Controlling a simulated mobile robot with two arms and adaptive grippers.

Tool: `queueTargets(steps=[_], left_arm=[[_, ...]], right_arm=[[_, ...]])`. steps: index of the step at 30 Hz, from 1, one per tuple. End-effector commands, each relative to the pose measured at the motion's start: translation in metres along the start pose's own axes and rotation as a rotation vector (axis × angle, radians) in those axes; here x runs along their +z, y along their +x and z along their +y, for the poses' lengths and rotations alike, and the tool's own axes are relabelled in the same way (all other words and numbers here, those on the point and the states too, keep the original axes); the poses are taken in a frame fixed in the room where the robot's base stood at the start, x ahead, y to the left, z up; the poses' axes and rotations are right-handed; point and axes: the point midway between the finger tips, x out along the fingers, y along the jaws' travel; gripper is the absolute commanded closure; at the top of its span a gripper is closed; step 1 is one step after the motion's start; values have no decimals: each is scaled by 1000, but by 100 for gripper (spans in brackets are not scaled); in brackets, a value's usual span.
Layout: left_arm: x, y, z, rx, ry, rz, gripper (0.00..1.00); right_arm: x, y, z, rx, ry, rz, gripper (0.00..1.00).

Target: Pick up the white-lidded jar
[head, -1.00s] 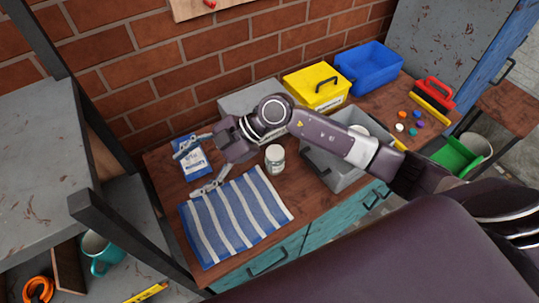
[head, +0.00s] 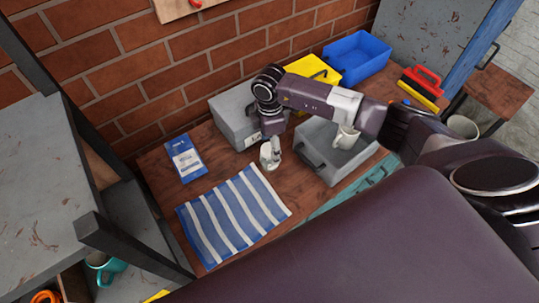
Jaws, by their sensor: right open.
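The white-lidded jar (head: 265,157) stands on the wooden worktop, just behind the striped cloth, and is partly hidden by my gripper. My right gripper (head: 272,151) points down at the jar from above, its arm coming in from the right. It is open, with a finger showing beside the jar's right side. I cannot tell whether the fingers touch the jar. My left gripper is not in view.
A blue-and-white striped cloth (head: 222,226) lies in front. A blue-white packet (head: 186,160) lies left. A grey box (head: 229,116) stands behind. A grey bin (head: 318,160) with a white mug (head: 346,138) stands right. A yellow box (head: 306,67) and blue bin (head: 357,60) are farther back.

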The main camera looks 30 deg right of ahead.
Motion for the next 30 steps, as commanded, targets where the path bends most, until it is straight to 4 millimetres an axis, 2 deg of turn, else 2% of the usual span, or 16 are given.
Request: queueTargets(steps=[1, 6, 13, 30], left_arm=[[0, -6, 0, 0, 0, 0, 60], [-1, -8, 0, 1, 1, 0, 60], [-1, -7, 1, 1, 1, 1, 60], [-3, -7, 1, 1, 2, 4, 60]], right_arm=[[0, 5, -1, -3, 1, 1, 35], [0, 20, 0, -1, 0, 1, 35], [-1, 22, 0, 1, -1, 2, 36], [-1, 21, 1, 1, -1, 3, 96]])
